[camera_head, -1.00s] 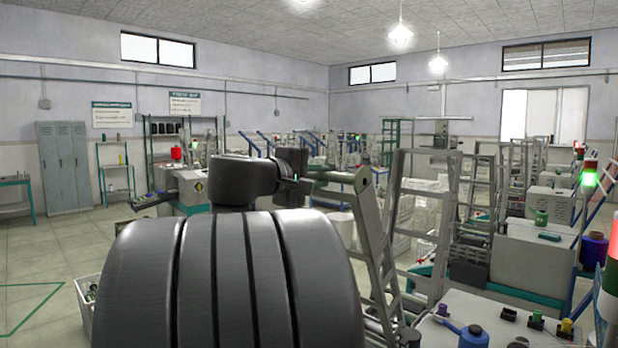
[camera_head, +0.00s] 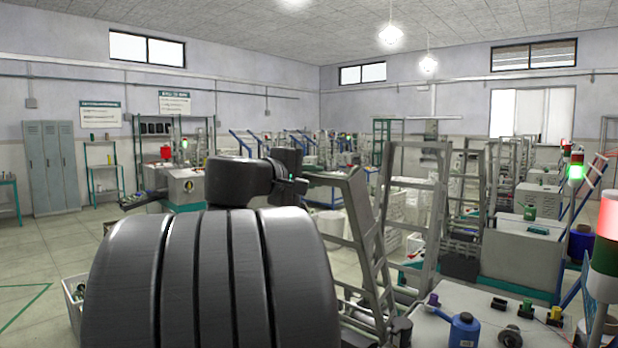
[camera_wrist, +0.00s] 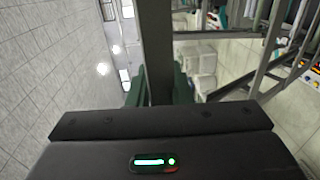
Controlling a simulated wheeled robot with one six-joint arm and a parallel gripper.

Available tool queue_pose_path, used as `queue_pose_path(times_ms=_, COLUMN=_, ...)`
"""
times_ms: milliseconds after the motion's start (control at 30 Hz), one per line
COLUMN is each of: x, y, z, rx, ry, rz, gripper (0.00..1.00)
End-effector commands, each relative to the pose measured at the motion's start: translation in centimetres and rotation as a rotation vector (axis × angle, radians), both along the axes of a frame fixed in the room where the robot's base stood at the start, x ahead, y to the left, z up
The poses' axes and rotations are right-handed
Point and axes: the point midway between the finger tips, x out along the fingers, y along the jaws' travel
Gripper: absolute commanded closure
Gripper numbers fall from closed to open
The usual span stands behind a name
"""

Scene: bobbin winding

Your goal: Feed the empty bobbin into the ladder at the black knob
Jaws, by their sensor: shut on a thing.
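My gripper (camera_wrist: 160,100) shows in the wrist view as a wide black body with a green light. A grey upright bar (camera_wrist: 157,45) stands across the middle of that view. Grey ladder frames (camera_head: 358,215) stand just right of my arm. A dark round knob (camera_head: 401,326) sits low beside them; I cannot tell whether it is the black knob.
A machine top (camera_head: 445,298) at the lower right carries a blue bottle (camera_head: 465,331), a black wheel (camera_head: 510,336) and small coloured pieces. A red, white and green signal tower (camera_head: 606,245) stands at the right edge. Open floor (camera_head: 40,270) lies at the left.

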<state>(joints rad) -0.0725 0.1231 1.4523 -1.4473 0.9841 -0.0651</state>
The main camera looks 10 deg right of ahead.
Motion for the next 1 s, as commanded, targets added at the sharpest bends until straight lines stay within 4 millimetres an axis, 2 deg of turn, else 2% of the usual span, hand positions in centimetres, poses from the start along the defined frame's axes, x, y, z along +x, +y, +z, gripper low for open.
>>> queue_pose_path(times_ms=600, x=0.9, y=-1.2, z=-3.6, rx=0.0, ry=0.0, rz=-0.001, gripper=1.0)
queue_pose_path(times_ms=1000, x=1.0, y=-1.3, z=-3.7, rx=0.0, ry=0.0, rz=0.0, gripper=1.0)
